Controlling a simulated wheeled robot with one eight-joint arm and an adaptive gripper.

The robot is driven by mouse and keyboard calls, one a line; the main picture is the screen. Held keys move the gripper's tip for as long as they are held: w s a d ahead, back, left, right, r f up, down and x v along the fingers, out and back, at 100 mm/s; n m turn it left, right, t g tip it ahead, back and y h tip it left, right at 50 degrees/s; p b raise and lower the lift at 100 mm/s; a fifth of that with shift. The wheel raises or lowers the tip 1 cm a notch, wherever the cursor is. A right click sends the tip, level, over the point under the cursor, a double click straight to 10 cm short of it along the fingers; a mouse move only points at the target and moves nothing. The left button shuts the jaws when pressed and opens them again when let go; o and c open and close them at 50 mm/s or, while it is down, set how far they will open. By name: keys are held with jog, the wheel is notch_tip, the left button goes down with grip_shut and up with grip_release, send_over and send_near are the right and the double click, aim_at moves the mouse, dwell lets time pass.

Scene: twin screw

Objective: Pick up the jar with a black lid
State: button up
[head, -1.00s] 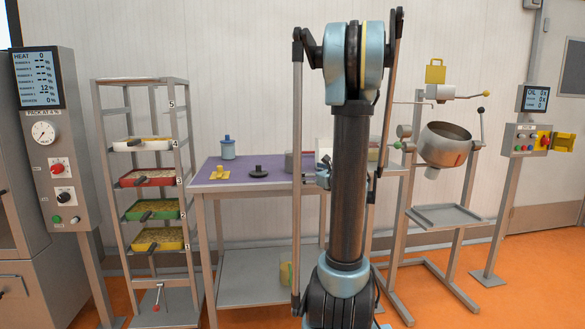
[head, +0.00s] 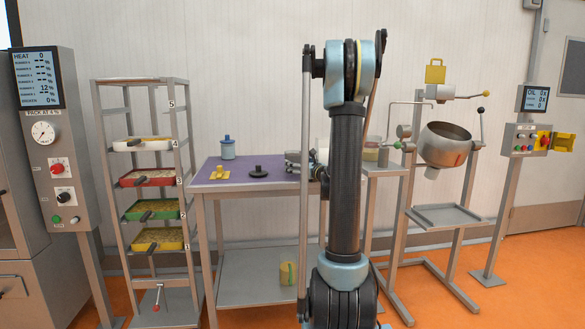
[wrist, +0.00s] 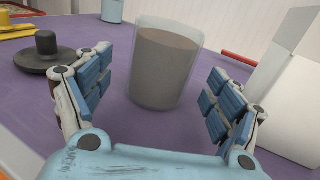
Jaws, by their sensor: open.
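In the wrist view a clear glass jar (wrist: 166,68) with grey-brown contents stands upright on the purple tabletop, between my gripper's open fingers. My gripper (wrist: 168,100) has a blue-padded finger on each side of it; no clear contact shows. No lid is visible on this jar. A black disc with a knob (wrist: 46,50) lies on the table to the left; it also shows in the head view (head: 258,171). In the head view my gripper (head: 294,159) is over the table's right part and hides the jar.
A blue-lidded jar (head: 227,150) and a yellow knobbed piece (head: 219,173) stand on the left of the table (head: 235,180). White boxes (wrist: 290,95) stand close to the right finger, with a red rod (wrist: 238,58) behind. A tray rack (head: 150,180) stands left of the table.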

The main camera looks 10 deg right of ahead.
aim_at(293, 161)
jog(key=shift+x, duration=2.8)
jog(key=shift+d, duration=0.1)
jog(key=shift+c, duration=0.6)
jog(key=c, duration=1.2)
